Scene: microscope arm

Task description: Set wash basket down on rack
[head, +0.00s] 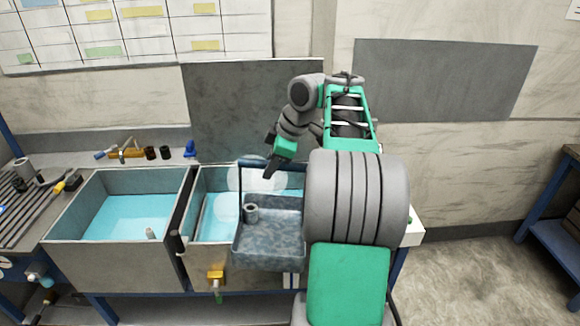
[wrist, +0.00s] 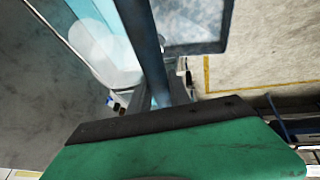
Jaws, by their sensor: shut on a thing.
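The wash basket (head: 268,245) is a mottled blue-grey open box with a tall dark blue handle. It hangs roughly level above the front part of the right basin, and a small grey hollow cylinder (head: 251,213) shows in it. My gripper (head: 271,168) is shut on the top bar of the handle. A slatted rack (head: 18,212) lies at the far left, beside the left basin.
The right basin (head: 217,258) and left basin (head: 105,263) hold pale blue liquid. A small pale part stands in the left one. Small fittings (head: 128,154) lie on the back ledge. Dark and metal parts lie on the rack's back and right areas. A yellow tap (head: 215,276) projects below the right basin.

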